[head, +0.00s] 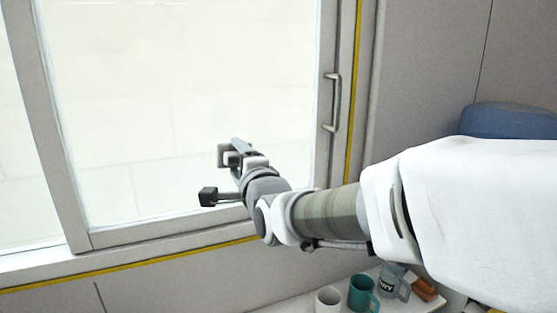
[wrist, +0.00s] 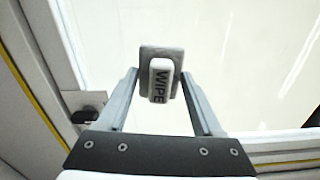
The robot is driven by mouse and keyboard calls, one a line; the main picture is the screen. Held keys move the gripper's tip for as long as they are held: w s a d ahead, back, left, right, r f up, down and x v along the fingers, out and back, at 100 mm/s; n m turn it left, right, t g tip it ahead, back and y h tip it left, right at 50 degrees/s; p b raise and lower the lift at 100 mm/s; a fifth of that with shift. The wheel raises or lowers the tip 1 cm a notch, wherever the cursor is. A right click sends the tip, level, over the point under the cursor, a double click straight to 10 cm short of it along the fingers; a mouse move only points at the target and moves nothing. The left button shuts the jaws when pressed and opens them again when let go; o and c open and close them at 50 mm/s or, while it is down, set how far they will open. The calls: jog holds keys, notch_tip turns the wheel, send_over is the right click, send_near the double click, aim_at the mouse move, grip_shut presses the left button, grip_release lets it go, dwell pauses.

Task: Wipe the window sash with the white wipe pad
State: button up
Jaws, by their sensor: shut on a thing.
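My gripper (head: 238,152) is in front of the lower right part of the window sash (head: 190,90), a large pale pane in a grey frame. In the wrist view my gripper (wrist: 159,78) is shut on the wipe pad (wrist: 160,82), a white block lettered WIPE with a grey plate at its far side. The pad faces the sash glass (wrist: 240,50). I cannot tell whether it touches the glass. In the head view the pad is small and partly hidden by the fingers.
The sash has a grey handle (head: 333,102) on its right. Yellow strips (head: 354,90) run along the frame. Below, a shelf (head: 260,310) holds a white mug (head: 328,300), a teal mug (head: 362,293), a grey mug (head: 393,281) and an orange-brown item (head: 425,288). A blue object (head: 510,120) is at right.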

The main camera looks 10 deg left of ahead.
jog(key=shift+v, duration=1.05)
jog(key=shift+d+b, duration=0.1)
jog(key=shift+b, duration=0.2)
jog(key=shift+b+v, duration=0.75)
jog(key=shift+v, duration=0.65)
